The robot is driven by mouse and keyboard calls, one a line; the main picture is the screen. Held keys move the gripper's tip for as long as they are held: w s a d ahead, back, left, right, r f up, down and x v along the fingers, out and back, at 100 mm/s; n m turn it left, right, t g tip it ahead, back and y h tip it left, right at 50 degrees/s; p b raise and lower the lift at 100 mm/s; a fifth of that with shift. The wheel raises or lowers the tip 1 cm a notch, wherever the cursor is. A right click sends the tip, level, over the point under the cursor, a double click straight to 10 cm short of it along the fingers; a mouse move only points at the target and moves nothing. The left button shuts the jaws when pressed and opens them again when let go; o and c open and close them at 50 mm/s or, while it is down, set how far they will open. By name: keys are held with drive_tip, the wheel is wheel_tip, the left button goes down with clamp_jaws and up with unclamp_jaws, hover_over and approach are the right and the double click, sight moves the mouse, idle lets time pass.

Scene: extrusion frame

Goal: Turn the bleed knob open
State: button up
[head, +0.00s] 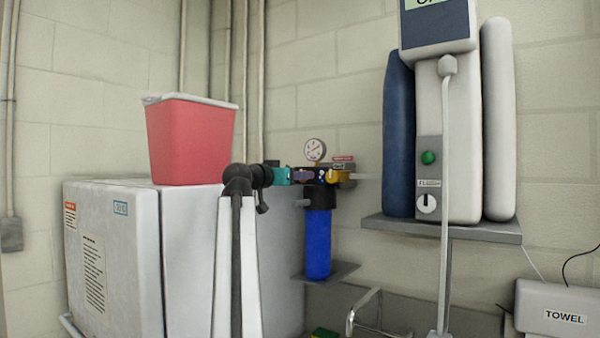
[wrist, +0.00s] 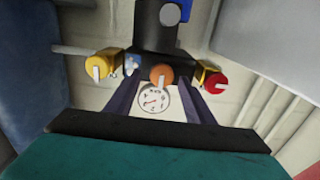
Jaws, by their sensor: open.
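A filter unit with a blue canister (head: 318,244) and black head stands against the wall. In the wrist view, an orange-brown round knob (wrist: 161,77) with a pale pointer is on its front. My gripper (wrist: 162,82) is open, one finger on each side of this knob; I cannot tell whether they touch it. In the head view my gripper (head: 308,175) reaches the unit from the left and hides much of its front. A grey round knob (wrist: 170,14) is lower on the unit. No readable label shows which knob is the bleed knob.
A yellow valve (wrist: 98,67) and a red valve (wrist: 214,82) flank the unit. A pressure gauge (head: 315,149) sits on top. A red bin (head: 190,140) stands on a white cabinet (head: 110,255) at left. A shelf (head: 450,229) holds a white-and-blue device at right.

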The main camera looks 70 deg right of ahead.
drive_tip(key=shift+x, duration=0.8)
